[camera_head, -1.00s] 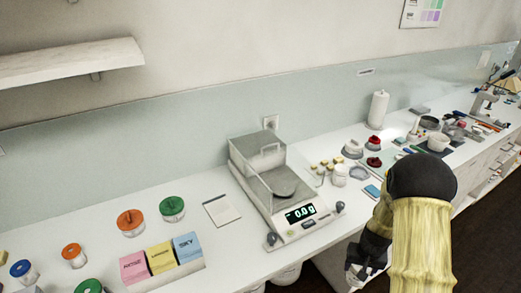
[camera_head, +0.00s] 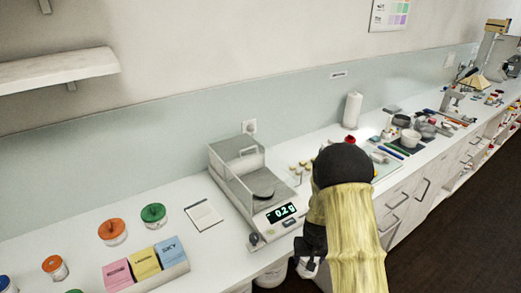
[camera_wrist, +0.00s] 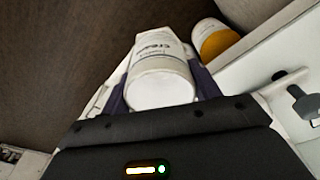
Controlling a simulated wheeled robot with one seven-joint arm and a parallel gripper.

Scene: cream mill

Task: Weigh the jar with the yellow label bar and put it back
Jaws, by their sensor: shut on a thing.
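My gripper (camera_wrist: 160,95) is shut on a white jar (camera_wrist: 163,75), whose pale round end faces the wrist camera. Part of its printed label shows; no yellow bar can be made out on it. In the head view my gripper (camera_head: 308,266) hangs in front of the counter edge, and the jar is mostly hidden there. The balance (camera_head: 240,175) stands on the counter with its bare round pan (camera_head: 262,188). Its display (camera_head: 281,213) reads 0.2 g.
A white container with an orange-yellow part (camera_wrist: 217,40) is beside the held jar in the wrist view. Orange-lidded (camera_head: 112,230) and green-lidded (camera_head: 153,214) jars, colour-labelled boxes (camera_head: 146,264) and a notepad (camera_head: 204,215) stand left of the balance. Small items crowd the counter rightward.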

